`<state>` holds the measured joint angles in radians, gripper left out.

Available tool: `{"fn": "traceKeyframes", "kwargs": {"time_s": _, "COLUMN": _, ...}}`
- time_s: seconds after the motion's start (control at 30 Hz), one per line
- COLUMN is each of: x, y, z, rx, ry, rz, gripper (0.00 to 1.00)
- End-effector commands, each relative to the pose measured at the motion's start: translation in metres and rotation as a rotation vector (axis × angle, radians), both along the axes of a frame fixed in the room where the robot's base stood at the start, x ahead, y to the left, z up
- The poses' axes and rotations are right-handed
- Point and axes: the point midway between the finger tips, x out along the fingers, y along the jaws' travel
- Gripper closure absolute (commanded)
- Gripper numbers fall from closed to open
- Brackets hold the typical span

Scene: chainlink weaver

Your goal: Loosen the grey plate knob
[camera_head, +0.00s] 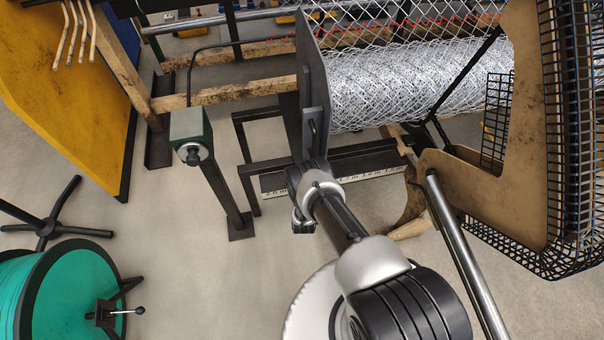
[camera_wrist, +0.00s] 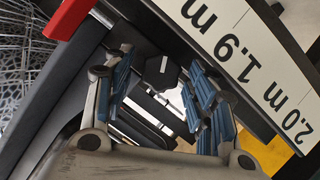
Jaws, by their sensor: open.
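A dark, many-sided knob (camera_wrist: 161,72) with a pale mark on its face shows in the wrist view. It lies between and beyond my gripper's fingertips (camera_wrist: 163,84). My gripper is open, its blue-padded fingers spread to the left and right of the knob. I see no clear contact, and the depth gap is hard to judge. In the head view my wrist (camera_head: 319,187) reaches down beside a tall dark grey plate (camera_head: 312,75); the fingers and the knob cannot be made out there.
A white measuring scale (camera_wrist: 250,55) runs along a dark rail beside the knob; it also shows in the head view (camera_head: 372,174). A red part (camera_wrist: 68,18) is near my left finger. A wire mesh roll (camera_head: 410,85) and a black cage guard (camera_head: 560,130) stand right.

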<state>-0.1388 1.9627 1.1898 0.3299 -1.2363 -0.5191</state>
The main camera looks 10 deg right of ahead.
Motion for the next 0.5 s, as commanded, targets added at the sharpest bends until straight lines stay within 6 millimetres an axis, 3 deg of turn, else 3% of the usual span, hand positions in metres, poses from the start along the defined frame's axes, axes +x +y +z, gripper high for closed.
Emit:
{"fn": "traceKeyframes", "kwargs": {"time_s": 0.27, "x": -0.002, "y": 0.000, "z": 0.000, "rx": 0.000, "ry": 0.000, "rz": 0.001, "gripper": 0.48}}
{"fn": "traceKeyframes", "kwargs": {"time_s": 0.5, "x": -0.027, "y": 0.006, "z": 0.010, "rx": 0.000, "ry": 0.004, "rz": 0.003, "gripper": 0.48}}
